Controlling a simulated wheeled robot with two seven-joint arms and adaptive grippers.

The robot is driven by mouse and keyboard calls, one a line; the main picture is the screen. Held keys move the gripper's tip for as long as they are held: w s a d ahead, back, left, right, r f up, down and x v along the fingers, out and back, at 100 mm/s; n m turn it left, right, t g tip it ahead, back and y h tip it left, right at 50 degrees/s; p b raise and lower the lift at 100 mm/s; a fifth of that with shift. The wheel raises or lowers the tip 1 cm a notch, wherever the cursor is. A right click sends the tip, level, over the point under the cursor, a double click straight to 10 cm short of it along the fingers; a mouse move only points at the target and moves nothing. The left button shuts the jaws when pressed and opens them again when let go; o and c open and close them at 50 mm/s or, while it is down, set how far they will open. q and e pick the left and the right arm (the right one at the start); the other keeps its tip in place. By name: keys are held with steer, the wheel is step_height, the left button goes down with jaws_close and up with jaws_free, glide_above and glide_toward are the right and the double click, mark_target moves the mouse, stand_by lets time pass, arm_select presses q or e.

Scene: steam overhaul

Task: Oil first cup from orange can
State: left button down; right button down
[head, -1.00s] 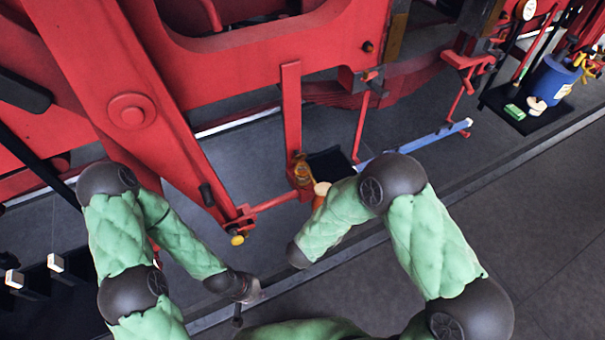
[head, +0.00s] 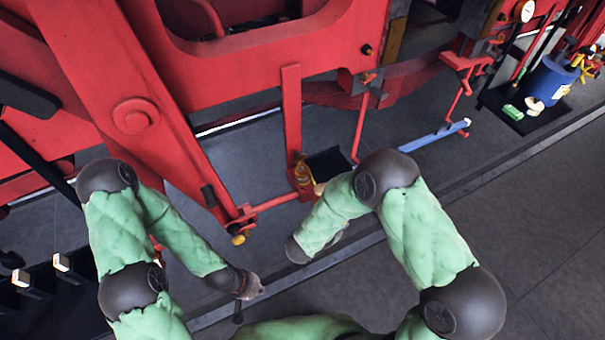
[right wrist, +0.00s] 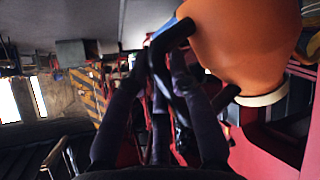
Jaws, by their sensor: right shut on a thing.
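The orange can (right wrist: 245,40) fills the upper right of the right wrist view, with a pale rim low on it. My right gripper (right wrist: 203,65) is shut on it, its dark fingers against the can's side. In the head view my right forearm hides this gripper and nearly all of the can; only a tan bit (head: 319,188) shows beside the arm. A small amber and brass cup-like fitting (head: 302,172) sits on the red upright, just left of that bit. My left gripper (head: 252,287) is low in the head view, away from the fittings; its finger opening is unclear.
Red rods and frame (head: 292,110) stand close in front of my arms. A yellow-capped fitting (head: 238,239) is at a rod's lower end. A blue bar (head: 430,138) lies to the right. A blue drum (head: 550,80) stands on a dark mat at upper right. Floor at right is clear.

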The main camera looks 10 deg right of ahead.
steer(key=shift+r, duration=0.15)
stand_by(0.4)
steer(key=shift+w+r+p, duration=0.1)
steer(key=shift+r+p, duration=0.1)
steer(key=shift+p, duration=0.65)
steer(key=shift+r, duration=0.1)
stand_by(4.8)
steer(key=shift+a+r+n+g+p, duration=0.1)
steer(key=shift+r+n+g+p, duration=0.35)
steer(key=shift+p, duration=0.7)
steer(key=shift+r, duration=0.1)
stand_by(0.5)
